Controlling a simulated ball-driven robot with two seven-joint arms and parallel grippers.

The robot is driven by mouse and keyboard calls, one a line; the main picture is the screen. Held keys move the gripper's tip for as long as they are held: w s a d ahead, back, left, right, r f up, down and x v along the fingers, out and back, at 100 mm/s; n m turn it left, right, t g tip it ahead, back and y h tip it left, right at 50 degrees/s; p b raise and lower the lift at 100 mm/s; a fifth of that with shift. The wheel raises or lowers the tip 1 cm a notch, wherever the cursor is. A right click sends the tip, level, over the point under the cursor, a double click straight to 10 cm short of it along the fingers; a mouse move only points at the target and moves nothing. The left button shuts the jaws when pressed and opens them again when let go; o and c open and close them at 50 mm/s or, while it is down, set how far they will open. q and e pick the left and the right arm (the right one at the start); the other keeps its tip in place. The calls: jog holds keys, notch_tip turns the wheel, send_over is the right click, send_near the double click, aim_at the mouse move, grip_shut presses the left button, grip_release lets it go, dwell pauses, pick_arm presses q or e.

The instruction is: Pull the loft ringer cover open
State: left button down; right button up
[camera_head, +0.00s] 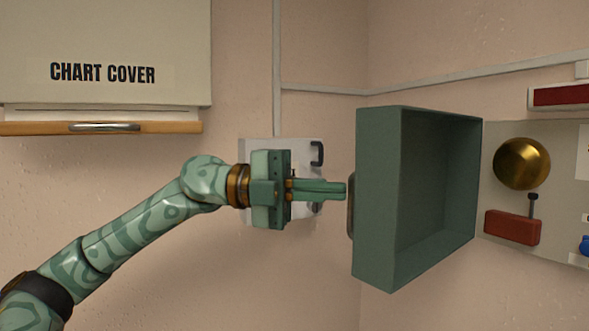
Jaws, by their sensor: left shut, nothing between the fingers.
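The ringer cover (377,200) is a green box-shaped lid. It stands swung out from the wall panel, its hollow inside facing right. A handle (350,205) shows as a thin edge on its left, outer face. My left gripper (345,190) is shut and empty, its fingertips beside that handle at the cover's outer face. I cannot tell whether the fingertips touch the handle. On the panel (561,152) at right, a brass bell (522,164), a small hammer (533,204) and a red block (512,227) are uncovered. My right gripper is not in view.
A cabinet labelled CHART COVER (105,50) hangs at upper left, with a wooden ledge (40,128) and metal handle below. A pale wall plate (258,150) with dark fittings sits behind my gripper. A red-fronted strip (560,95) is at upper right. The lower middle is clear.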

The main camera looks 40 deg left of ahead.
pick_arm(q)
jog(key=shift+p+x, duration=0.35)
jog(key=shift+x, duration=0.6)
jog(key=w+a+p, duration=0.2)
jog(key=w+a, duration=0.1)
jog(key=a, duration=0.2)
jog(key=shift+w, duration=0.25)
